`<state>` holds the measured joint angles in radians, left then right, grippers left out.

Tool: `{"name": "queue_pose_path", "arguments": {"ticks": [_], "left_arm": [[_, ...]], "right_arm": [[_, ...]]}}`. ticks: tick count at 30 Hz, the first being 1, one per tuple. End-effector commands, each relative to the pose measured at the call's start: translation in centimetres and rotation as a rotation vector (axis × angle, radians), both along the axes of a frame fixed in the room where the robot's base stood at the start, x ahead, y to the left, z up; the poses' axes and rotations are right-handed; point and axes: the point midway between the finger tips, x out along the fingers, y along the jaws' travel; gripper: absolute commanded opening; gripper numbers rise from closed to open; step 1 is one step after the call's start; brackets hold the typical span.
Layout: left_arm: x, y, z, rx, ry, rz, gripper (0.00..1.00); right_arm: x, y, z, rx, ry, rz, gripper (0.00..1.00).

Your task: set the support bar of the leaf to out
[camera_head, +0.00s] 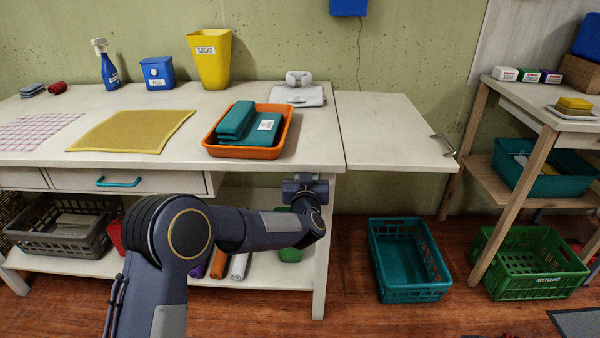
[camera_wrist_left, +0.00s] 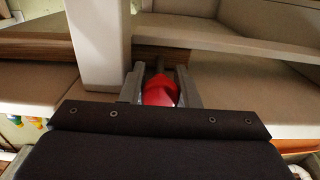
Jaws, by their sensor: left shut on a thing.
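The pale leaf (camera_head: 392,130) is level with the right end of the workbench top (camera_head: 320,140), with a metal handle (camera_head: 443,145) at its outer edge. My left gripper (camera_head: 307,182) is at the bench's right end, just below the top. In the left wrist view its two fingers (camera_wrist_left: 160,88) are shut on a red knob (camera_wrist_left: 159,93) beside a pale leg (camera_wrist_left: 97,45). A brown wooden rail (camera_wrist_left: 150,56) runs behind the knob under the bench. The support bar itself cannot be made out clearly; the arm hides that area. My right gripper is not in view.
An orange tray (camera_head: 285,138) with teal cloths stands near the bench's right end. A teal crate (camera_head: 410,290) is on the floor below the leaf, a green crate (camera_head: 530,290) right of it. A wooden shelf unit (camera_head: 535,165) stands right of the leaf.

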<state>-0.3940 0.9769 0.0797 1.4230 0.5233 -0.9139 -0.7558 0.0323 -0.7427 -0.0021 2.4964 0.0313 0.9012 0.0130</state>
Motion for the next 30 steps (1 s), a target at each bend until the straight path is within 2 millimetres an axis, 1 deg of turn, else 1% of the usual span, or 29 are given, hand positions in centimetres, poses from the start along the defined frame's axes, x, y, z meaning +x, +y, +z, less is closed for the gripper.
{"name": "queue_pose_path", "arguments": {"ticks": [5,6,11,25,28,30], "left_arm": [[0.0,0.0,0.0,0.000,0.000,-0.001,0.00],[0.0,0.0,0.0,0.000,0.000,-0.001,0.30],[0.0,0.0,0.0,0.000,0.000,-0.001,0.50],[0.0,-0.1,0.0,-0.001,-0.001,-0.003,0.50],[0.0,0.3,0.0,-0.001,-0.001,-0.003,0.50],[0.0,1.0,0.0,-0.001,-0.001,-0.002,0.50]], "right_arm": [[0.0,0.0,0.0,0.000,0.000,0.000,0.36],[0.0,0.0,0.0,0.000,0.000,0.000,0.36],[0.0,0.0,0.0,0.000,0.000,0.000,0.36],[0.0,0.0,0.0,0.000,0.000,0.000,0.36],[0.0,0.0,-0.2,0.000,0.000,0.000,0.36],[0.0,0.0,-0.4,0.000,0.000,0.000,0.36]]}}
